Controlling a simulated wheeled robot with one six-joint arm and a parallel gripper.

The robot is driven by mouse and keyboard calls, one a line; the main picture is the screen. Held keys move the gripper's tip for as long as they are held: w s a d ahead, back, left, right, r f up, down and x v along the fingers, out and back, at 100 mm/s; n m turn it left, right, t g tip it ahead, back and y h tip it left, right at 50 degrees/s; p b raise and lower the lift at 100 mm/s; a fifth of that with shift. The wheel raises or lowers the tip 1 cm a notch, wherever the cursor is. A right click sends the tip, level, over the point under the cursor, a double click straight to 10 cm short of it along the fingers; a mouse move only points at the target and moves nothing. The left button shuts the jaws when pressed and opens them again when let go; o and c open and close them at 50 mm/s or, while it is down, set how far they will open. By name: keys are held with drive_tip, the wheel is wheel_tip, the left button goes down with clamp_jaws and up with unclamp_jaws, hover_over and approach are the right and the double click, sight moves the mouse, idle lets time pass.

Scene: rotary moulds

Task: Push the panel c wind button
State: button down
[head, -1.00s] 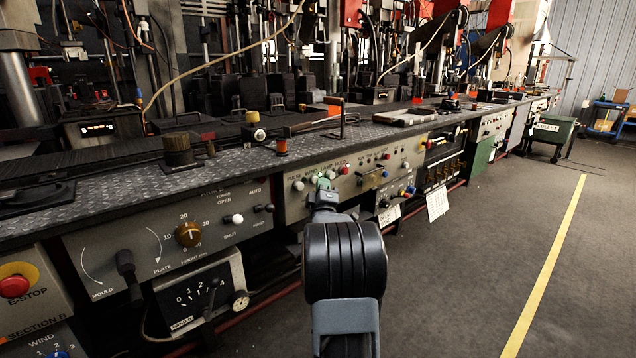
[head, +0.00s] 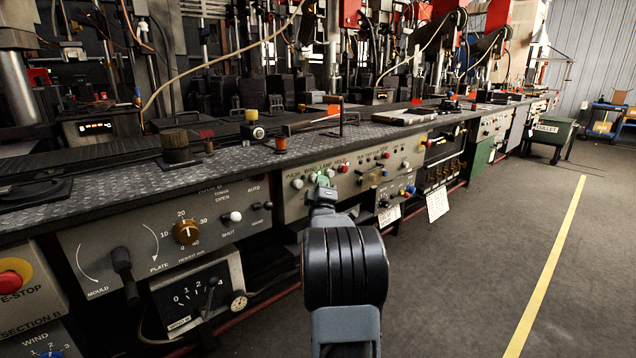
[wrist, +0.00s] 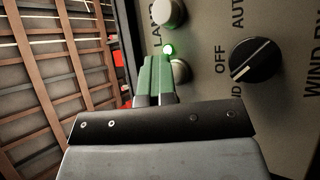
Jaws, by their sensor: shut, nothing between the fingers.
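A grey control panel (head: 352,183) with small buttons and lamps is ahead of my arm in the head view. In the wrist view, one white button (wrist: 180,72) is beside my fingertips and partly covered by them, and another (wrist: 170,12) is above. A small green lamp (wrist: 170,49) glows between them. My gripper (wrist: 157,68), with green fingers, is shut and empty; it also shows in the head view (head: 323,181), over the panel. I cannot tell whether it touches the button. The label of the near button cannot be read.
A black rotary knob (wrist: 254,60) is on the panel near "OFF" and "AUTO". To the left in the head view are a panel with an orange-brown knob (head: 186,232) and a red E-stop (head: 10,283). The floor at right is clear, with a yellow line (head: 550,260).

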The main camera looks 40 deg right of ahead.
drive_tip(key=shift+w+a+f, duration=0.15)
drive_tip(key=shift+a, duration=0.05)
drive_tip(key=s+b, duration=0.2)
drive_tip(key=s, duration=0.4)
drive_tip(key=shift+b, duration=0.35)
drive_tip(key=shift+a, duration=0.1)
idle(0.3)
